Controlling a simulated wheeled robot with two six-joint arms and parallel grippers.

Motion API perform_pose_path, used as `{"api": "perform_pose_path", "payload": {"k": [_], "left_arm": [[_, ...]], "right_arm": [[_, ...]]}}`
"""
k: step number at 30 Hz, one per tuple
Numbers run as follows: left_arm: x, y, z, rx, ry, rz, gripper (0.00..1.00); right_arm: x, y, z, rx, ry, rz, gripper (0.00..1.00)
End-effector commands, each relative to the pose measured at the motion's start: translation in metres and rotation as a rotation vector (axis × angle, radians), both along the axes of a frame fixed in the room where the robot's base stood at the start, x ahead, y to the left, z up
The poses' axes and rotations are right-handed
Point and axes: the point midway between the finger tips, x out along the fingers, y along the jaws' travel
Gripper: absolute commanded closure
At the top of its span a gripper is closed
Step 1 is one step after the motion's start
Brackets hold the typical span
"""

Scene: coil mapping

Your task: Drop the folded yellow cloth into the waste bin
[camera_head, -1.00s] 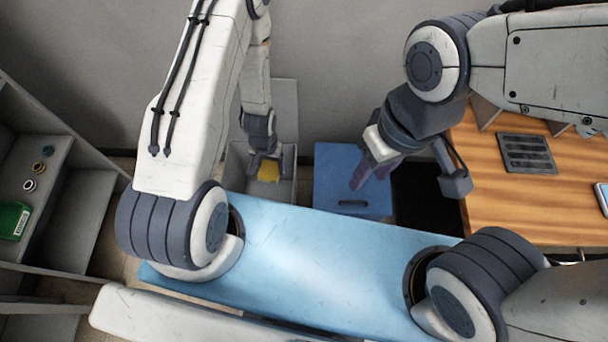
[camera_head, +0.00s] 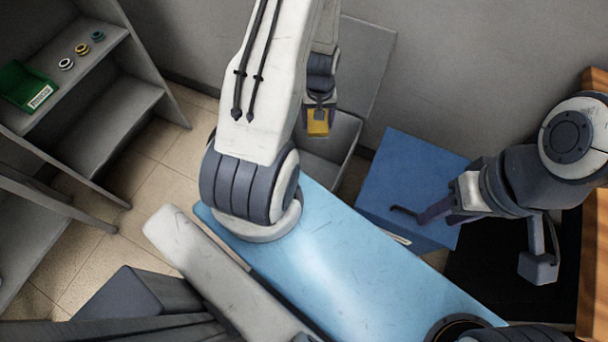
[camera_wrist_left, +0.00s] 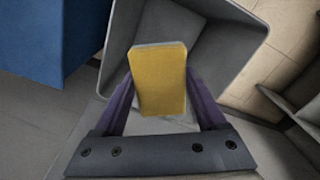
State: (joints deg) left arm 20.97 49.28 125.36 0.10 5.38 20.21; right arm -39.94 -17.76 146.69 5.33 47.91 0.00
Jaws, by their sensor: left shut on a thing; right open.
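The folded yellow cloth (camera_head: 318,127) is a flat yellow block between the fingers of my left gripper (camera_head: 319,112). The left wrist view shows the cloth (camera_wrist_left: 158,82) upright between the two purple fingers of the shut gripper (camera_wrist_left: 160,100). The grey waste bin (camera_head: 345,140) stands open below, its lid (camera_head: 366,65) raised against the wall. In the wrist view the bin's walls (camera_wrist_left: 225,30) surround the cloth from behind; how high the cloth is above the bin is hard to tell. My right gripper (camera_head: 446,213) is open and empty over the blue cabinet.
The blue cabinet (camera_head: 400,165) with a dark handle stands right of the bin. A grey shelf unit (camera_head: 105,115) at the left holds a green box (camera_head: 27,86) and several small rings. A light-blue surface (camera_head: 350,265) lies in front. Tiled floor (camera_head: 160,175) shows between.

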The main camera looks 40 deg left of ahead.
Motion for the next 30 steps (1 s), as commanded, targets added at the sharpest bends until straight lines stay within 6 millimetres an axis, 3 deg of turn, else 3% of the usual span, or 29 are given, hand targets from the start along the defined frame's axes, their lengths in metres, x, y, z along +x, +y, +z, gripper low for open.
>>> {"api": "perform_pose_path", "payload": {"k": [1,6,17,30], "left_arm": [[-0.001,0.011,-0.026,0.002,-0.004,0.051,0.78],[-0.006,0.034,-0.046,0.001,-0.003,0.181,0.78],[-0.012,0.049,-0.058,0.000,0.000,0.271,0.78],[-0.012,0.048,-0.106,0.000,0.000,0.268,0.78]], "right_arm": [[0.000,0.000,-0.033,0.000,0.000,0.000,0.55],[0.000,0.000,-0.070,0.000,0.000,0.000,0.55],[0.000,0.000,-0.093,0.001,-0.001,0.000,0.55],[0.000,0.000,-0.140,0.000,0.000,0.000,0.55]]}}
